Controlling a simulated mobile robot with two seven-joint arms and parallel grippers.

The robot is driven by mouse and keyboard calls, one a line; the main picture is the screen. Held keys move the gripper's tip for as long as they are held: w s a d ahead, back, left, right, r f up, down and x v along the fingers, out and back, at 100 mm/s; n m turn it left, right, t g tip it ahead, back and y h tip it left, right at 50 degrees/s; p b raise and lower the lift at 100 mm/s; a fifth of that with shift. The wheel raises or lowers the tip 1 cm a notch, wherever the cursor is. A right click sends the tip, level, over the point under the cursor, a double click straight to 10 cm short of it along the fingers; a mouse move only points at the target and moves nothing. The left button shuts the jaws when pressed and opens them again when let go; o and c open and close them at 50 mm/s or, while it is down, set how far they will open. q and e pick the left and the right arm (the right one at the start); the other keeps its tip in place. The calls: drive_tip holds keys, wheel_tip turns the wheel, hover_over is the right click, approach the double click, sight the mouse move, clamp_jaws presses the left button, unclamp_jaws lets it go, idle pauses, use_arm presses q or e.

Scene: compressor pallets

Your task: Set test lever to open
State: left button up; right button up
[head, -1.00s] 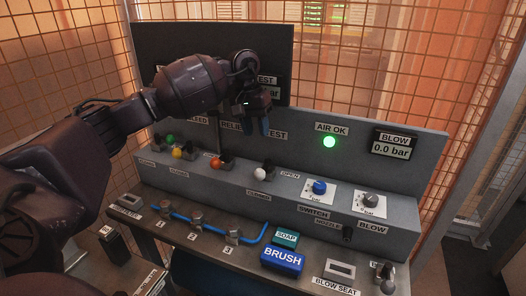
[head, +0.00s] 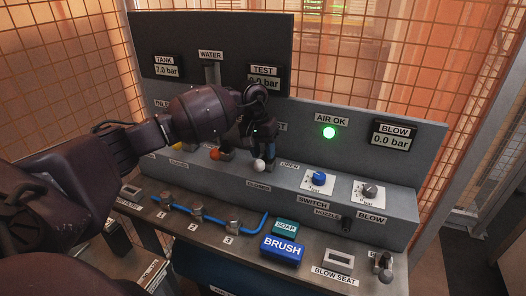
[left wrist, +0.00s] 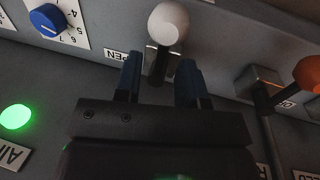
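The test lever is the white-knobbed lever (head: 259,165) on the grey panel, between the OPEN label (head: 290,165) and the CLOSED label (head: 259,188). Its knob leans to the front, toward CLOSED. My left gripper (head: 257,152) is at this lever, pointing down, and partly hides its base. In the left wrist view the white knob (left wrist: 168,24) stands beyond the open fingers (left wrist: 159,82), and its stem shows between them with gaps at both sides. The OPEN label (left wrist: 115,55) is beside one finger. My right gripper is not in view.
An orange-knobbed lever (head: 215,153) stands left of the test lever; my arm hides much of the panel there. A blue dial (head: 319,179) and a grey dial (head: 369,190) are to the right. The AIR OK lamp (head: 329,133) glows green. The TEST display (head: 264,78) stands behind my gripper.

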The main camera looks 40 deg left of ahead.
use_arm(q)
drive_tip(key=shift+f, duration=0.25)
clamp_jaws()
drive_tip(key=shift+d+n, duration=0.1)
drive_tip(key=shift+n, duration=0.2)
